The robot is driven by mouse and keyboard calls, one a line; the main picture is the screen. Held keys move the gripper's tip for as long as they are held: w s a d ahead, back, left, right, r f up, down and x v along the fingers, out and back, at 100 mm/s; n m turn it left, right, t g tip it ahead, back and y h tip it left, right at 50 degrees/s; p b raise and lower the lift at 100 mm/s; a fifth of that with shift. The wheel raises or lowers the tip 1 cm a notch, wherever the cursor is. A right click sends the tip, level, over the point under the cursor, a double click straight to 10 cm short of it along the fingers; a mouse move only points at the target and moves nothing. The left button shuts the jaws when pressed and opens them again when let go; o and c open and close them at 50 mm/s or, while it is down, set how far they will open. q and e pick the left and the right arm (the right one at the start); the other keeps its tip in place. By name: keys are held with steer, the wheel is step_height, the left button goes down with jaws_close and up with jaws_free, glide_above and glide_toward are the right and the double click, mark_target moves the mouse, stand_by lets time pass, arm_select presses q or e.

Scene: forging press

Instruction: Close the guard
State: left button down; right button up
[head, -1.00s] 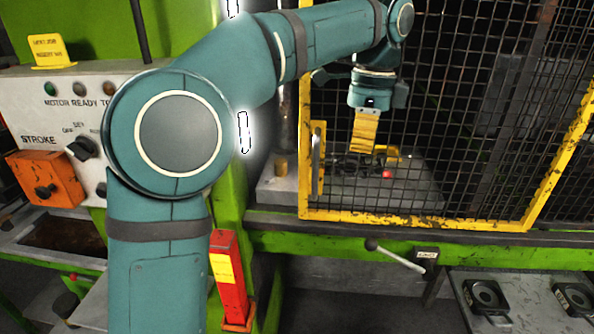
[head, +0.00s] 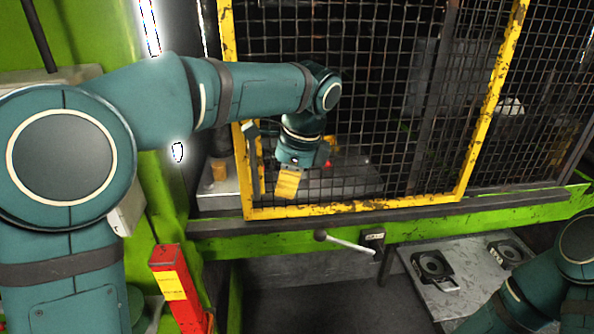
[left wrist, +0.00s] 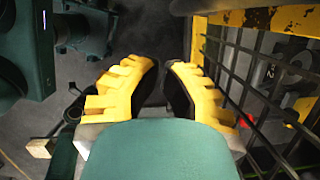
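The guard (head: 350,207) is a yellow-framed black mesh panel in front of the press opening. Its left post carries a pale upright handle (head: 254,160). A narrow opening shows between that post and the green column. My left gripper (head: 286,186) is in front of the mesh, just right of the handle and low near the bottom rail. In the left wrist view its yellow fingers (left wrist: 164,72) stand apart with nothing between them. The guard's yellow frame (left wrist: 258,18) and mesh pass to the right of the fingers. My right gripper is out of view.
A ball-ended lever (head: 345,241) sticks out below the green beam (head: 420,221). A grey tray (head: 455,262) with black round-holed parts is at lower right, near my right arm. A red box (head: 176,285) with a yellow label stands at lower left.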

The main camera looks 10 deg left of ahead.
mark_target(270, 183)
arm_select(q)
steer(key=shift+s+a+r, duration=0.1)
steer(key=shift+s+a, duration=0.05)
steer(key=shift+a, duration=0.6)
steer(key=shift+s+a, duration=0.1)
steer(key=shift+a, duration=0.6)
steer(key=shift+a, duration=0.1)
steer(key=s+a+p, duration=0.1)
steer(key=s+a, duration=0.4)
steer(key=a, duration=0.8)
steer(key=shift+a, duration=0.4)
steer(key=shift+d, duration=0.1)
